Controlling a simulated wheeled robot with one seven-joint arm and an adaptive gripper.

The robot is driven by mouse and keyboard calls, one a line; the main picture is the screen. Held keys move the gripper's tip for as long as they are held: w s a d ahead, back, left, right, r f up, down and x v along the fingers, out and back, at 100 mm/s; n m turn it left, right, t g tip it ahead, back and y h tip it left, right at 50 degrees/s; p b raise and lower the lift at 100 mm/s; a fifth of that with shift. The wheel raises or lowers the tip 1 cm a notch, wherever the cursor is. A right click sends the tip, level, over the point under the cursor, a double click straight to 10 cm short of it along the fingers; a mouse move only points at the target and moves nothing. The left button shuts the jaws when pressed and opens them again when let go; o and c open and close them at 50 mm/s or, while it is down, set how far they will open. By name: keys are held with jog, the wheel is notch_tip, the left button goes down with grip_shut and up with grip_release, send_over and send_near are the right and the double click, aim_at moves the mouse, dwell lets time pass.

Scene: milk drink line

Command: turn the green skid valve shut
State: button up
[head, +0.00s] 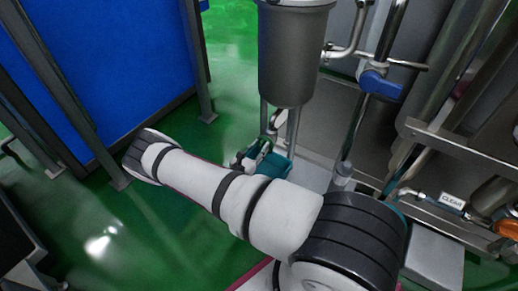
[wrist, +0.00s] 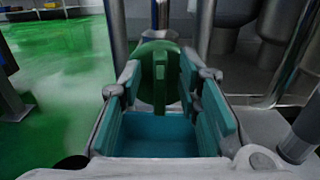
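The green skid valve (wrist: 160,80) is in the wrist view, straight ahead of my gripper. My gripper (wrist: 160,85) is open, with teal pads on both sides of the handle. I see a gap on the left side; whether the right pad touches the handle I cannot tell. In the head view my gripper (head: 262,150) is beyond my forearm, below the grey cylindrical vessel, and the valve there is mostly hidden and too small to make out.
The grey vessel (head: 292,60) stands on legs just above my gripper. A blue valve handle (head: 381,85) is on the pipe to the right. An orange handle (head: 507,228) and a label (head: 452,201) are at far right. Green floor (head: 165,215) is open on the left, beside a blue panel (head: 110,60).

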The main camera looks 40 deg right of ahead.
grip_shut()
jog(key=m, duration=0.1)
jog(key=m+p, duration=0.2)
jog(key=shift+s+m, duration=0.25)
jog(key=shift+m, duration=0.15)
jog(key=shift+s+d+f+m+p, duration=0.1)
jog(key=shift+s+f+m+p, duration=0.15)
jog(key=shift+m+p, duration=1.5)
jog(key=shift+s+d+f+m+p, duration=0.1)
jog(key=shift+f+m+p, duration=0.4)
jog(key=shift+m, duration=2.5)
jog(key=shift+s+d+f+m+p, duration=0.1)
jog(key=shift+s+f+m+p, duration=0.1)
jog(key=shift+m+p, duration=1.6)
jog(key=shift+a+m+b, duration=0.1)
jog(key=shift+m+b, duration=0.45)
jog(key=shift+m, duration=0.1)
